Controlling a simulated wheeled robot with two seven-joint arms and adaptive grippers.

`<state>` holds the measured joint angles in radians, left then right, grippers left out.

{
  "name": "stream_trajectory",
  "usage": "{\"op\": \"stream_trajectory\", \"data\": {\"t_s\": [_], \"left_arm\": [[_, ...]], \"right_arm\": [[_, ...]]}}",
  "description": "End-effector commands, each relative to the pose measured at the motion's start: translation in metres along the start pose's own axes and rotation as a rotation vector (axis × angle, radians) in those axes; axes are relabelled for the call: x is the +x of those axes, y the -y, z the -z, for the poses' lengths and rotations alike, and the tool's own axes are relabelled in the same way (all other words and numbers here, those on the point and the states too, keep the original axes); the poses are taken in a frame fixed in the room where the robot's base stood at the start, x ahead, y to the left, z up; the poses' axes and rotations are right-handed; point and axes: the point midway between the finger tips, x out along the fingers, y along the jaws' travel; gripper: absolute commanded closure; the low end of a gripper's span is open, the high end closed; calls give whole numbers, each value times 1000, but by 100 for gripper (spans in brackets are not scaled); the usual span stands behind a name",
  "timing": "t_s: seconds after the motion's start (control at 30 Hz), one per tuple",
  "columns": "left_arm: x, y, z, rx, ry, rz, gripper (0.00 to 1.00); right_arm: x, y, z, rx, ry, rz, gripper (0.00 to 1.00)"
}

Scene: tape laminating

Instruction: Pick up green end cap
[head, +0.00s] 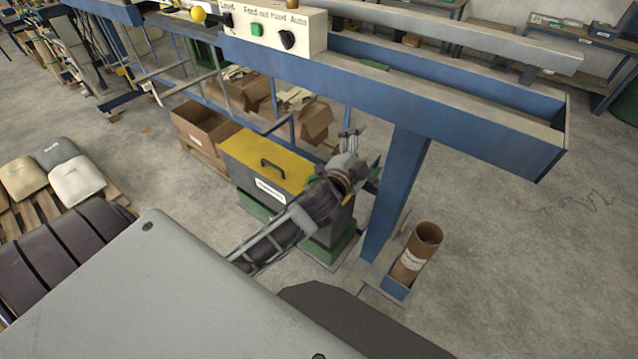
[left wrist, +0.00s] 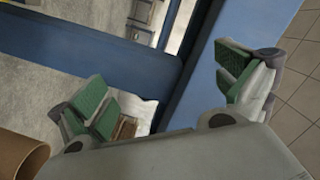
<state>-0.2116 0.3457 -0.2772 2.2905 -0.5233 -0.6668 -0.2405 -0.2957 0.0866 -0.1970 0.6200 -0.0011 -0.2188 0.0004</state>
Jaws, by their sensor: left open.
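A small green piece (head: 373,65), which may be the green end cap, shows at the inner edge of the blue machine beam in the head view. It is too small to make out its shape. My left gripper (head: 350,133) is below the beam, left of the blue leg, and apart from the green piece. In the left wrist view my left gripper (left wrist: 163,85) has its green-padded fingers spread wide with nothing held between them. I cannot make out the end cap in that view. My right gripper is not in view.
The blue beam (head: 440,98) and its leg (head: 395,190) stand close to my left arm. A yellow-topped box (head: 265,160) is behind the arm. A cardboard tube (head: 417,252) stands in a blue holder at the leg's foot.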

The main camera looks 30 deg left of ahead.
Motion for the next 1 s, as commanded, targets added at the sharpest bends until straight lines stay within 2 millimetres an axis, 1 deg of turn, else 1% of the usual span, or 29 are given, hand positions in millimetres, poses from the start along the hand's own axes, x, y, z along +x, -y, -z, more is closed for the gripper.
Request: {"op": "stream_trajectory", "data": {"t_s": [0.03,0.2,0.33,0.5,0.67,0.8,1.0], "left_arm": [[4,8,12,47,-49,30,0],[12,27,55,215,-219,127,0],[13,36,88,348,-348,195,0],[9,41,126,526,-512,277,0],[2,36,156,696,-660,342,0],[-6,27,177,846,-786,389,0],[-18,7,196,1067,-965,441,0]], "right_arm": [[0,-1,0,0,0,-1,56],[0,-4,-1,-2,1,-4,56],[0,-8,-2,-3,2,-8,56],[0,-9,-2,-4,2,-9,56],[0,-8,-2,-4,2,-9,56],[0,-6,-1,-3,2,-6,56],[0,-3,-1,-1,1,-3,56]]}}
